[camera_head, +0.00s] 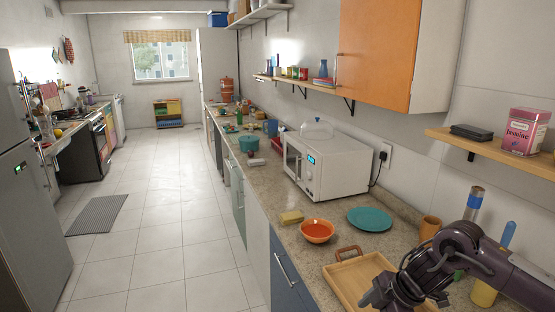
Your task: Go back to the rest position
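My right arm comes in from the right edge over the counter (270,190). My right gripper (372,297) is at its left end, low in the picture, over the wooden tray (345,275). Its fingers are small and dark, and I cannot tell whether they are open or shut. No held object shows. My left arm and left gripper are not in view.
A wooden shelf (490,150) hangs above my arm.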

